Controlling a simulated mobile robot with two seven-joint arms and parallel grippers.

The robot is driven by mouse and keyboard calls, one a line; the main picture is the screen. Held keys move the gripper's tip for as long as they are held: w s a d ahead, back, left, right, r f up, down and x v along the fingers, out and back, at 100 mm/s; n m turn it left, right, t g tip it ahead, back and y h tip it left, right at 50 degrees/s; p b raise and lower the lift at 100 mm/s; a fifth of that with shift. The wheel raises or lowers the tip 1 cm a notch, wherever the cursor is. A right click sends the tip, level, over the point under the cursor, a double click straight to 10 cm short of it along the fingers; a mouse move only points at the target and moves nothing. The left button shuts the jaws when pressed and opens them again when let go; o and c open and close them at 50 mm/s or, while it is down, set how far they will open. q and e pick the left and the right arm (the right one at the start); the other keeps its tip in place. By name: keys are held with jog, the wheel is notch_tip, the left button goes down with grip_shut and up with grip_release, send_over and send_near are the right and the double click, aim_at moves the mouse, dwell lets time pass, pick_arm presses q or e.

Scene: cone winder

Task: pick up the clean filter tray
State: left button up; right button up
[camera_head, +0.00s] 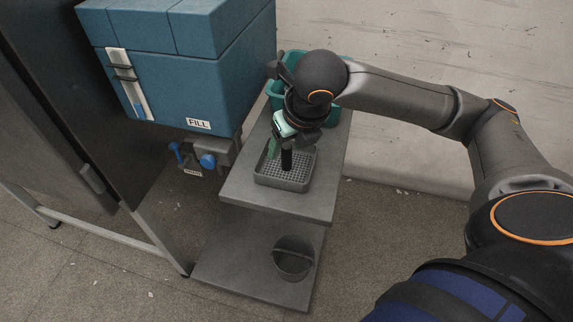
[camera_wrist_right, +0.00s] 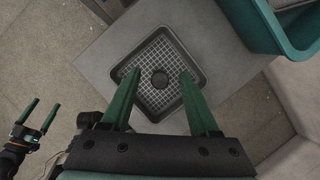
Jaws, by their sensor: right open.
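The filter tray (camera_head: 282,184) is a grey, shallow, square tray with a pale mesh floor and a dark upright post (camera_head: 286,160) in its middle. It lies on the stand's top; whether it is clean I cannot tell. In the right wrist view the tray (camera_wrist_right: 190,50) shows almost whole, its post seen from above as a round dark knob (camera_wrist_right: 160,79). My right gripper (camera_head: 280,150) is open above the tray, its green fingers either side of the post; contact cannot be told. My left gripper (camera_wrist_right: 45,104) shows open and empty at the left of the right wrist view.
The tray stands on a grey two-level stand (camera_head: 312,203). A teal bin (camera_head: 345,107) is behind the tray, and also in the right wrist view (camera_wrist_right: 258,30). A blue machine (camera_head: 170,60) labelled FILL stands left. A dark bucket (camera_head: 293,262) sits on the lower shelf.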

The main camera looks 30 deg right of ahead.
jog(key=shift+w+f, duration=0.2)
jog(key=shift+f, duration=0.3)
grip_shut()
dwell(1.1)
